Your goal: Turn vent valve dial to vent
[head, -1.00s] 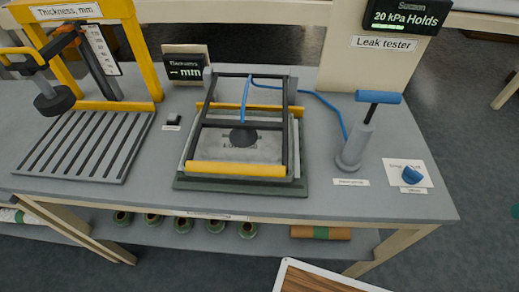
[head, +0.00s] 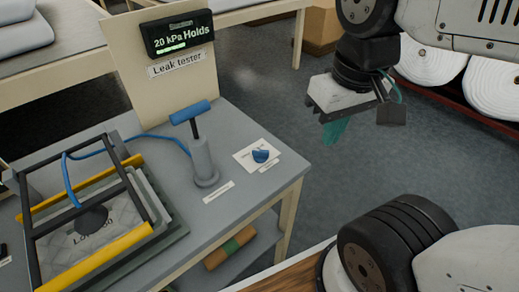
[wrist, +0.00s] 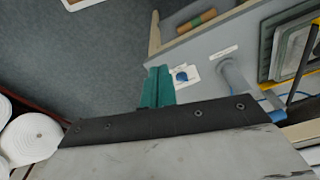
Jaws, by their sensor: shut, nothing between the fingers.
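The vent valve dial (head: 261,156) is a small blue knob on a white label plate (head: 243,160) at the right end of the grey bench. It also shows in the wrist view (wrist: 181,76), just beyond and right of my fingertips. My gripper (head: 334,132) has teal fingers, shut and empty, held in the air to the right of the bench and apart from the dial. In the wrist view the fingers (wrist: 158,86) point toward the bench end. The small print on the plate is too small to read.
A hand pump (head: 203,160) with a blue handle stands left of the dial. The leak tester display (head: 178,34) reads "20 kPa Holds". A clamp frame (head: 119,246) with yellow bars holds a grey sample. White rolls (head: 491,90) lie at the right. Floor right of the bench is open.

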